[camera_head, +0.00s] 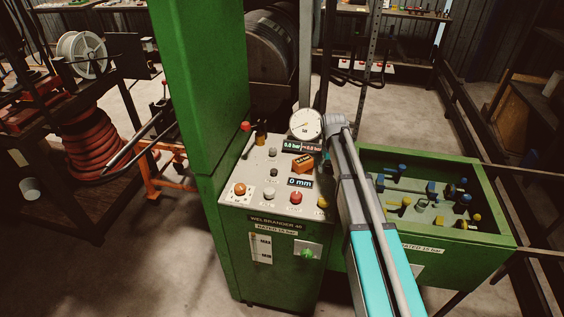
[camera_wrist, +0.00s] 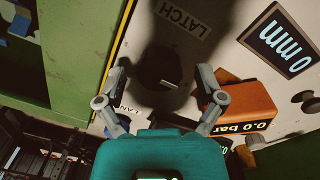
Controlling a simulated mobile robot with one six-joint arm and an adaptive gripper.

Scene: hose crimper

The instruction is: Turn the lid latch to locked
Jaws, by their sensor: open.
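In the wrist view a dark round knob (camera_wrist: 158,62) with a short pale mark sits beside a LATCH label (camera_wrist: 185,14) on the pale panel. My gripper (camera_wrist: 164,74) is open, with one finger on each side of the knob and clear space between each finger and it. Shadow covers the knob, so I cannot read its setting or tell how far above it my fingertips are. In the head view my arm covers the right side of the control panel (camera_head: 250,197), and I cannot make out the knob or my fingertips there.
An orange block (camera_head: 303,163) stands close to my right finger in the wrist view (camera_wrist: 243,106). The panel also carries a 0 mm display (camera_head: 299,183), a round gauge (camera_head: 306,124) and several buttons. A green bin (camera_head: 434,241) with coloured fittings stands to the right.

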